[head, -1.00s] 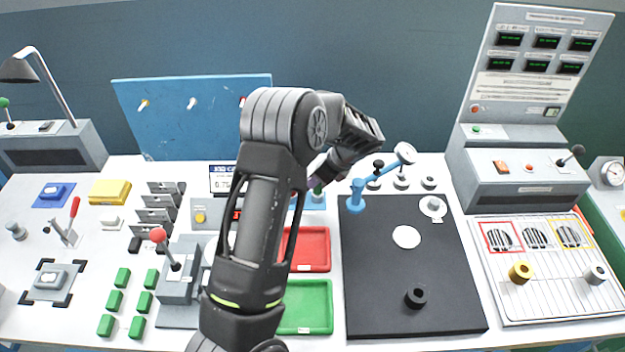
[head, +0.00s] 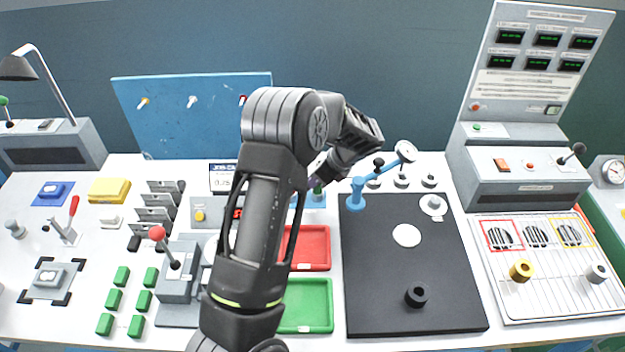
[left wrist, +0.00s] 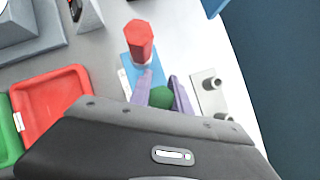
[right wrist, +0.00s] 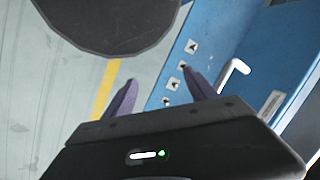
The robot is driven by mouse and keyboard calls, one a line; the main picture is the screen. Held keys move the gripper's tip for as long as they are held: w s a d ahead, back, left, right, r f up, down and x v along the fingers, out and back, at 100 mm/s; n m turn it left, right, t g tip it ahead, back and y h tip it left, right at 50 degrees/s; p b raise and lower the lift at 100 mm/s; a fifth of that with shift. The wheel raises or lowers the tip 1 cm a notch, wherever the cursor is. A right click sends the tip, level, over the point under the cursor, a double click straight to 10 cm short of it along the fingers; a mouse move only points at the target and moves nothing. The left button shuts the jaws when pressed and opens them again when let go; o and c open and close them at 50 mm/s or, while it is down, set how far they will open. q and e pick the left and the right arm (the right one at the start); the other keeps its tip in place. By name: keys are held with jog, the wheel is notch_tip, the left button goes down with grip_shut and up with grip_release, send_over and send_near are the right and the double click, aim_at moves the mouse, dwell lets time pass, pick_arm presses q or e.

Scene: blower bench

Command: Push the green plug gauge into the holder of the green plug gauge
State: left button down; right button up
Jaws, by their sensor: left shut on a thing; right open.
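My left gripper (left wrist: 161,82) is shut on the green plug gauge (left wrist: 160,97), which sits between its purple fingers. In the head view the green gauge (head: 318,188) shows just above a small blue holder block (head: 317,201), under my left gripper (head: 315,183). How deep it sits in the holder is hidden. A red hexagonal gauge (left wrist: 139,42) stands upright beside it in the left wrist view, by a blue block (left wrist: 151,62). My right gripper (right wrist: 159,78) is open and empty in the right wrist view, and is outside the head view.
Red tray (head: 312,248) and green tray (head: 310,305) lie in front of the holder, partly behind my left arm. A black plate (head: 450,270) with a blue dial stand (head: 357,190) is close on the right. Grey pegs (left wrist: 214,84) are near the left fingers.

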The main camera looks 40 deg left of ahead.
pick_arm(q)
jog(key=c, duration=1.1)
grip_release()
jog(key=b+v, duration=0.1)
jog(key=v, duration=0.6)
jog(key=shift+d+r, duration=0.2)
jog(key=shift+r, duration=0.15)
